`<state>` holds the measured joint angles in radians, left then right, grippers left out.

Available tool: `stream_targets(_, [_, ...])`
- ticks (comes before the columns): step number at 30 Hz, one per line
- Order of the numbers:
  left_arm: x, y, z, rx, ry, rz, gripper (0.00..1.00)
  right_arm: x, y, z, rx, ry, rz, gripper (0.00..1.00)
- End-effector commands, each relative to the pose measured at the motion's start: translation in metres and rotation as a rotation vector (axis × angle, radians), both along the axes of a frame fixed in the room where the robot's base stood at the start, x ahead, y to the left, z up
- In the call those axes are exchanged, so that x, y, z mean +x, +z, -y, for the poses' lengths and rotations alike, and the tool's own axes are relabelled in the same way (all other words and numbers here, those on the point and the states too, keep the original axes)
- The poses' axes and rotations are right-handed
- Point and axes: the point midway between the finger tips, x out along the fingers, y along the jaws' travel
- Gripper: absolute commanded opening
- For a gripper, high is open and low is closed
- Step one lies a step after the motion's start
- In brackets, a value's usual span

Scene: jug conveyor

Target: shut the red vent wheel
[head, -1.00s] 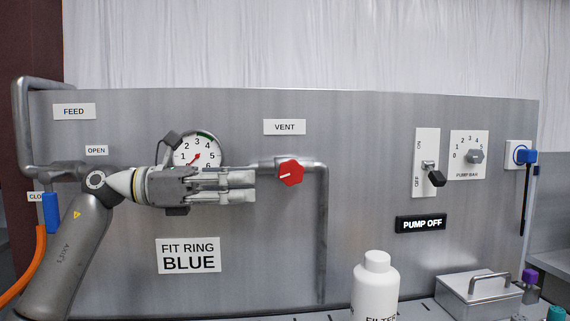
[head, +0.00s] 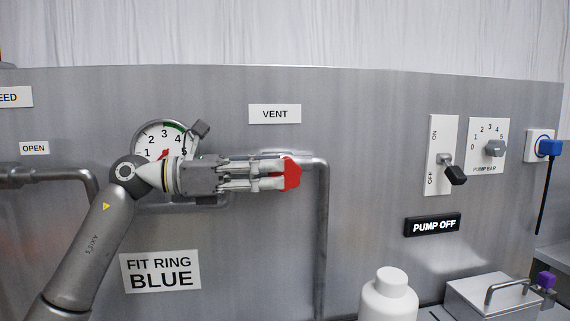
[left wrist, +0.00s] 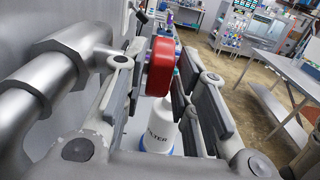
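The red vent wheel (head: 293,174) sits on the vent pipe under the VENT label (head: 275,114). In the head view my left gripper (head: 283,176) comes from the left and its fingertips overlap the wheel, hiding most of its face. In the left wrist view the wheel (left wrist: 161,68) stands between the two finger pads of the left gripper (left wrist: 161,82). The fingers are spread, one on each side of the wheel; whether either pad touches it is hard to see. The wheel's white mark is hidden. My right gripper is not in view.
A gauge (head: 163,141) is partly behind my left arm. A white filter bottle (head: 389,297) stands below right of the wheel. The panel between pipe and switch is clear.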

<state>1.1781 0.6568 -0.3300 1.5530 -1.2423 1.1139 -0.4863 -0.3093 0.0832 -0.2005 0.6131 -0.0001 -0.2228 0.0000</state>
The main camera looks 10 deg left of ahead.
Motion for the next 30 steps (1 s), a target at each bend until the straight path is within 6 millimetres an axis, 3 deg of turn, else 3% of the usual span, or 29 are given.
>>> stream_targets(6, [0.010, 0.001, 0.025, 0.000, -0.001, 0.000, 0.27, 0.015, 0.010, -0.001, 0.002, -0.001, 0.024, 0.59])
stream_targets(17, [0.013, 0.000, 0.031, -0.001, 0.001, 0.001, 0.27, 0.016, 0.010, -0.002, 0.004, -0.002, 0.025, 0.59])
stream_targets(24, [0.013, 0.000, 0.030, 0.000, 0.001, 0.001, 0.00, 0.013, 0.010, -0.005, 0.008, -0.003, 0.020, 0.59])
stream_targets(30, [0.013, 0.001, 0.030, 0.007, 0.002, -0.002, 0.00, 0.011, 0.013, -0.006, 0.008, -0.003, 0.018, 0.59])
